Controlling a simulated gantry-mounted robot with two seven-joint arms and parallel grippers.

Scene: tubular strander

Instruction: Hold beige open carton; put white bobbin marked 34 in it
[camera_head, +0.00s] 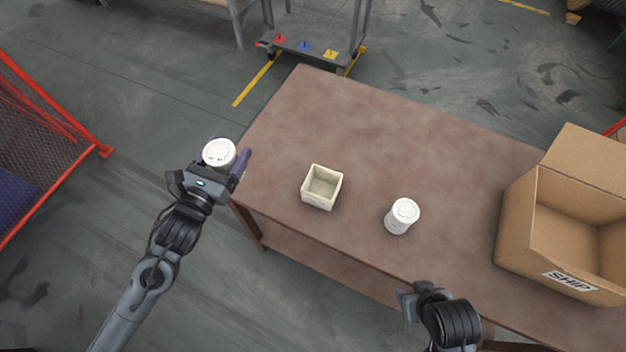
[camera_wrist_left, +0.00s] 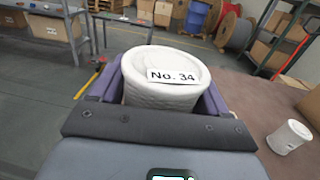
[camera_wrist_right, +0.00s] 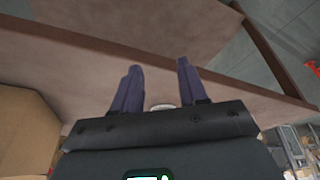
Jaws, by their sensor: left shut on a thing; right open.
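My left gripper (camera_head: 228,166) is shut on a white bobbin (camera_head: 219,152), held off the table's left edge. In the left wrist view the bobbin (camera_wrist_left: 162,82) sits between the purple fingers, and its label reads "No. 34". The small beige open carton (camera_head: 321,187) stands on the table near its left end. It looks empty, and no gripper touches it. My right gripper (camera_head: 408,297) is at the table's front edge, below and right of the carton. In the right wrist view its fingers (camera_wrist_right: 156,88) are apart with nothing between them.
A second white bobbin (camera_head: 402,216) stands on the brown table (camera_head: 400,130) right of the carton; its marking is unreadable. A large cardboard box (camera_head: 520,222) marked "SHIP" stands at the right. The table's back middle is clear. A red mesh fence (camera_head: 50,140) is at the left.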

